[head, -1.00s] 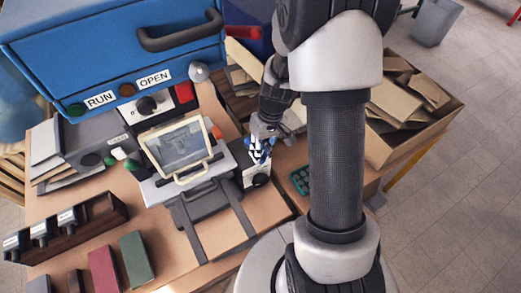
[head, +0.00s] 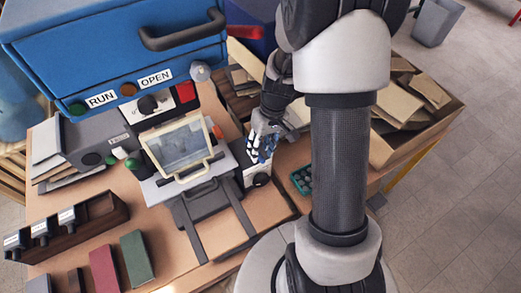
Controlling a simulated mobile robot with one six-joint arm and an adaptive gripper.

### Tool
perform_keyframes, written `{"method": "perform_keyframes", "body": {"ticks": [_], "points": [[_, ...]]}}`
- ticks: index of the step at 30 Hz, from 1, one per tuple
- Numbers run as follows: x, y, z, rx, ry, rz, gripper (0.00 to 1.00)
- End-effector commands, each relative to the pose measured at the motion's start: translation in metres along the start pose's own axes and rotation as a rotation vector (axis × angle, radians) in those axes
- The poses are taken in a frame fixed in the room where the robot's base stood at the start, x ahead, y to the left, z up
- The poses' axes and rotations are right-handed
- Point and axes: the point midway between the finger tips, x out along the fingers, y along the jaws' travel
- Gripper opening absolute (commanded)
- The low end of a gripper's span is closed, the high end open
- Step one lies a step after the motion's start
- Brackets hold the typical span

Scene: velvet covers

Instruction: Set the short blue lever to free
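My gripper (head: 264,146) points down over a small white-fronted box (head: 255,173) at the right side of the machine with the tilted screen. Blue and white parts show at its fingertips. I cannot tell which blue belongs to the short lever and which to the fingers. The lever is not clearly visible apart from the gripper, and neither its position nor any label for free can be read. The finger gap is too small to judge. A black round knob (head: 261,180) sits at the front of the box, just below the fingers.
A framed screen (head: 180,147) stands left of the gripper. The blue cabinet (head: 110,50) with RUN and OPEN labels is behind. An open carton of cardboard pieces (head: 425,130) stands to the right. A teal keypad (head: 301,180) lies near the table's right edge.

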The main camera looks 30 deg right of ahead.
Motion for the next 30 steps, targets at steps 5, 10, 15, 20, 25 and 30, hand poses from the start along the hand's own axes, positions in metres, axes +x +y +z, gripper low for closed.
{"method": "perform_keyframes", "body": {"ticks": [5, 10, 15, 20, 25, 30], "points": [[-0.038, 0.001, -0.001, 0.000, 0.006, 0.003, 0.35], [-0.073, 0.001, -0.001, 0.000, 0.004, 0.003, 0.35], [-0.097, 0.001, 0.000, 0.002, 0.003, 0.002, 0.35], [-0.106, 0.000, 0.000, 0.001, 0.001, 0.002, 0.35], [-0.106, 0.000, 0.001, 0.001, -0.001, 0.001, 0.35], [-0.106, 0.000, 0.000, 0.001, 0.000, 0.001, 0.35]]}}
